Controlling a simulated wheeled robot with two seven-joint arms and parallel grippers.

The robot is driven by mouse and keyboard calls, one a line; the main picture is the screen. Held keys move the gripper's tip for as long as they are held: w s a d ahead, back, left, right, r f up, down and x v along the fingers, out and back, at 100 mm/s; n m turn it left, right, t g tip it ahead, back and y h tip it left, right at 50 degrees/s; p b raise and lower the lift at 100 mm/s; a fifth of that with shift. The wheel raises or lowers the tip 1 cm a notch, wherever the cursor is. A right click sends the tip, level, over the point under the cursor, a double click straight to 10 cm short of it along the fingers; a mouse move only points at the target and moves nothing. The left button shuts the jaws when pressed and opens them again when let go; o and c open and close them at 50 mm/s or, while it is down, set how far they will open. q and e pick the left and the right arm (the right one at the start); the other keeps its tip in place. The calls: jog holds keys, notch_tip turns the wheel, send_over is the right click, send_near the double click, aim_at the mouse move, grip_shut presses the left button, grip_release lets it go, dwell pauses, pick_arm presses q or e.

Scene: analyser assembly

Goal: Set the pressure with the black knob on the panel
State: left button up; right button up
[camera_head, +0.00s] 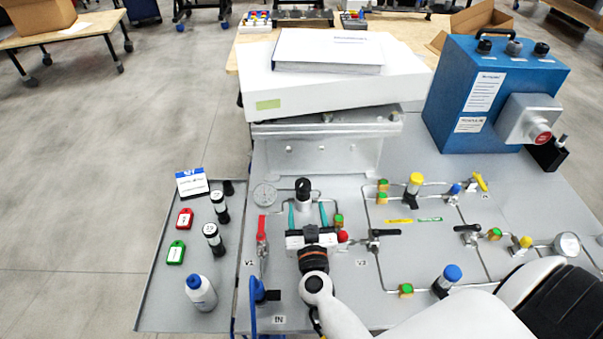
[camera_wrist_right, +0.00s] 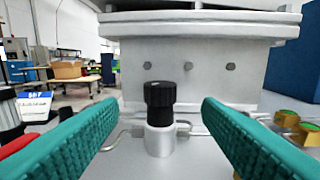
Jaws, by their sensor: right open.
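The black knob (camera_head: 303,186) sits upright on a silver cylindrical body on the grey panel (camera_head: 330,279), near the panel's back edge. In the right wrist view the ribbed black knob (camera_wrist_right: 160,96) stands between and beyond the two fingers. My right gripper (camera_head: 308,212) has teal fingers and is open, with a clear gap on each side of the knob. It is apart from the knob, which is ahead of the fingertips. A round gauge (camera_head: 265,195) is left of the knob. My left gripper is not in view.
A red-handled valve (camera_head: 262,236) stands left of my right gripper, and a black-handled valve (camera_head: 376,238) stands right. A metal bracket (camera_head: 318,152) rises behind the knob under a white box (camera_head: 335,90). A side tray (camera_head: 165,290) holds bottles and tags. A blue box (camera_head: 490,95) stands back right.

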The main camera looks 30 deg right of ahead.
aim_at(302, 179)
jog(key=x, duration=0.4)
jog(key=shift+w+d+r, duration=0.15)
jog(key=shift+w+r, duration=0.05)
jog(key=shift+w, duration=0.1)
jog(key=x, duration=0.4)
jog(key=shift+w+d+f, duration=0.1)
jog(key=shift+w+f, duration=0.1)
jog(key=shift+w, duration=0.1)
jog(key=shift+x, duration=0.85)
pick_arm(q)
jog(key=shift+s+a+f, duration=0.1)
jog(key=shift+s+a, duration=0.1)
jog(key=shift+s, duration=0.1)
pick_arm(e)
jog(key=shift+r, duration=0.1)
